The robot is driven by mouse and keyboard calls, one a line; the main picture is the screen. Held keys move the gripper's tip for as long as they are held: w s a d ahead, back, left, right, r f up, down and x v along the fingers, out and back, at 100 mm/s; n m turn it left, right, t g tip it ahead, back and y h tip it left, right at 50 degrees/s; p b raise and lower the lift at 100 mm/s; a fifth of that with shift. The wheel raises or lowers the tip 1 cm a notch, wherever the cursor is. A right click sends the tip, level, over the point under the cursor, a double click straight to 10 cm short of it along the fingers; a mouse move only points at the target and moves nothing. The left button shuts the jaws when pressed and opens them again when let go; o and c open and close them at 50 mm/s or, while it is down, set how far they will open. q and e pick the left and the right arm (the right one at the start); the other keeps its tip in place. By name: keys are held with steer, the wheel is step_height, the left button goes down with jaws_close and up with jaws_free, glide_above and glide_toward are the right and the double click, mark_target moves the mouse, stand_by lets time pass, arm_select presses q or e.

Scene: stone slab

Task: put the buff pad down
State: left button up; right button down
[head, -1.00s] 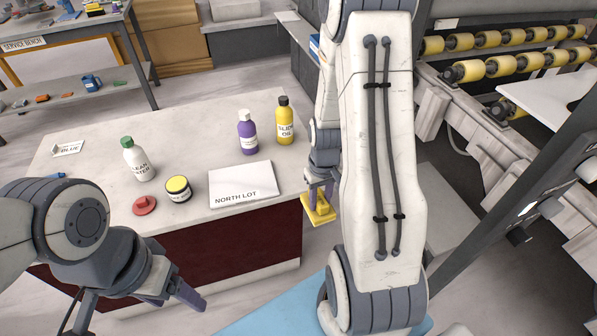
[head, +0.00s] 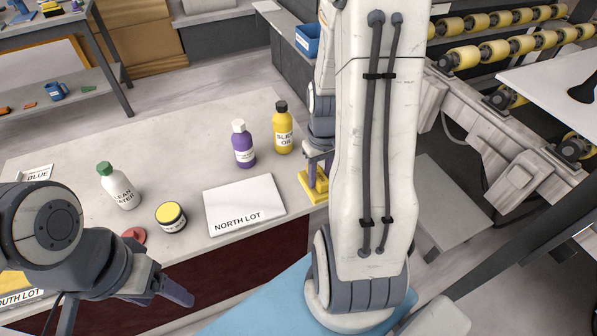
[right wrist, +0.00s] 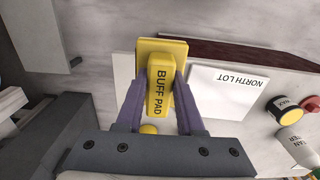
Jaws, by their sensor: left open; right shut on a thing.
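The buff pad (right wrist: 159,85) is a yellow block on a flat yellow base, with its name printed on the handle. It also shows in the head view (head: 314,186), at the right end of the stone-topped bench (head: 150,249). My right gripper (right wrist: 160,97) is shut on its handle. In the head view my right gripper (head: 318,162) is partly hidden behind my right arm. I cannot tell whether the pad touches the bench top. My left gripper (head: 165,305) is open and empty, in front of the bench at the lower left.
A white NORTH LOT board (head: 243,203) lies left of the pad. A purple bottle (head: 243,148) and a yellow oil bottle (head: 283,130) stand behind it. A clear-water bottle (head: 117,188), a yellow-lidded jar (head: 171,217) and a red disc (head: 134,235) are further left.

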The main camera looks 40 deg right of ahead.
steer(key=w+d+f, duration=0.1)
steer(key=w+f, duration=0.2)
steer(key=w+d+f+p, duration=0.1)
steer(key=w+f, duration=0.3)
steer(key=w+d+f, duration=0.2)
steer(key=w+f, duration=0.1)
steer(key=w, duration=0.1)
steer(key=shift+f+p, duration=0.3)
steer(key=shift+f, duration=0.1)
steer(key=shift+d, duration=0.1)
steer(key=shift+s+f, duration=0.1)
steer(key=shift+f, duration=0.05)
steer(key=c, duration=0.5)
jaws_free()
